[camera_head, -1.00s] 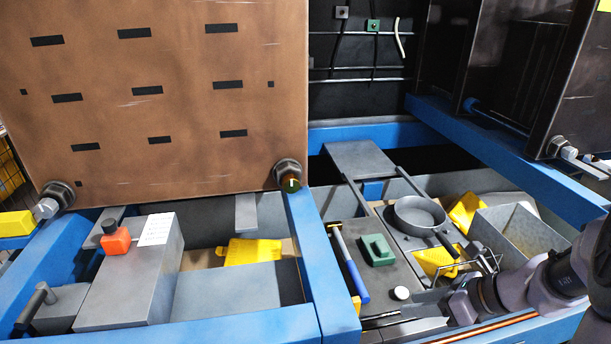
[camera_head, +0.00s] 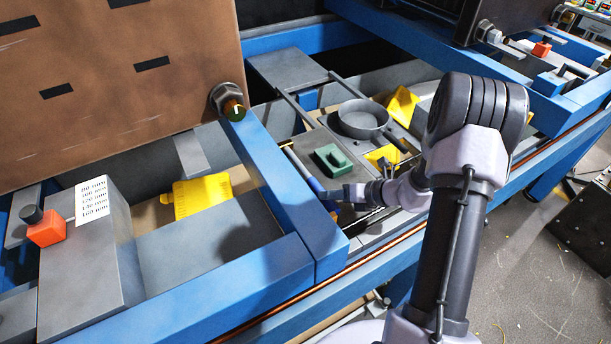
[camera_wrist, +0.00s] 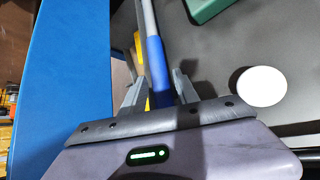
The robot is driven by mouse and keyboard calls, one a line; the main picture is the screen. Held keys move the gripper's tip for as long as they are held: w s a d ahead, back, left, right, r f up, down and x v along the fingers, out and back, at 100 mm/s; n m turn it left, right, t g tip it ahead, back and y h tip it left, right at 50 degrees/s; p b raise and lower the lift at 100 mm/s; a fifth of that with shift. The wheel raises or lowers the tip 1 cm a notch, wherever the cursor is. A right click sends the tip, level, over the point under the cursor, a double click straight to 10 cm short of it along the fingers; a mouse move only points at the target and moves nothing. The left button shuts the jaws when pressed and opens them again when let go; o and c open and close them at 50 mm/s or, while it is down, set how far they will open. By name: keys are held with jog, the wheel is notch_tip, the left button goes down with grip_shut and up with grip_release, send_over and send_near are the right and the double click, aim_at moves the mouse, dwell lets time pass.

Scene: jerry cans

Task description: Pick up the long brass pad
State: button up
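My gripper (camera_wrist: 158,84) is open in the wrist view, with one grey finger on each side of a blue tool handle (camera_wrist: 157,60). I cannot tell whether the fingers touch it. A narrow yellow, brass-like piece (camera_wrist: 139,46) lies just left of the handle, partly hidden by it and the left finger. It may be the long brass pad, but I cannot be sure. In the head view my gripper (camera_head: 333,192) is low over the right bay, at the lower end of the blue handle (camera_head: 307,176). The yellow piece is not clear there.
A green block (camera_head: 332,160) and a grey pan (camera_head: 363,119) sit beyond my gripper. A white disc (camera_wrist: 262,86) is to its right in the wrist view. A blue beam (camera_wrist: 66,70) runs close on the left. Yellow pieces (camera_head: 202,196) lie in both bays.

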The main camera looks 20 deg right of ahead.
jog(key=shift+x, duration=1.2)
jog(key=shift+d+r, duration=0.1)
grip_shut()
